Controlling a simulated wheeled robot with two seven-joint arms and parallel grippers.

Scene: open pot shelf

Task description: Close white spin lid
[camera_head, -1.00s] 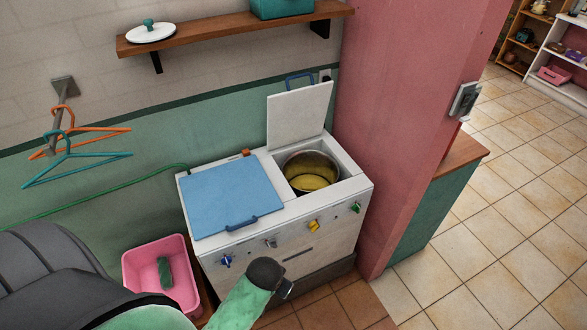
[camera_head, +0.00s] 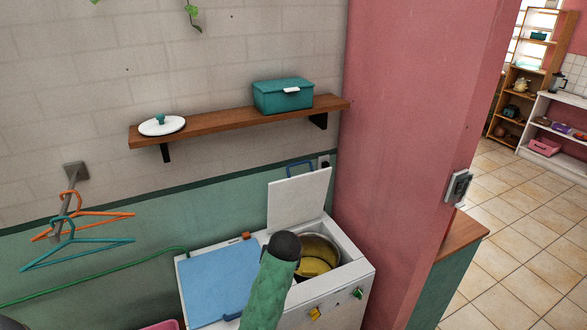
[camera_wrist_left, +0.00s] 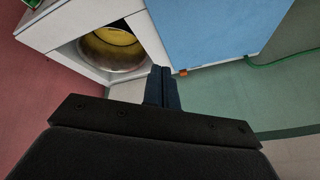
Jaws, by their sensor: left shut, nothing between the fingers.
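The white spin lid (camera_head: 299,200) stands open and nearly upright at the back of the machine's right side, with a blue handle (camera_head: 300,168) on its top edge. Below it the round metal spin tub (camera_head: 319,252) is open, with yellow inside; it also shows in the left wrist view (camera_wrist_left: 112,50). My left arm reaches up in front of the machine, its dark wrist end overlapping the tub's left side. Its fingers are hidden in the head view. In the left wrist view my left gripper (camera_wrist_left: 162,88) is shut and empty, appearing beside the tub opening. My right gripper is out of view.
A blue lid (camera_head: 218,283) covers the machine's left side. Above, a wooden shelf (camera_head: 230,122) holds a white lid with a green knob (camera_head: 162,125) and a teal box (camera_head: 283,96). A pink wall (camera_head: 410,120) stands close on the right. Hangers (camera_head: 80,230) hang at left.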

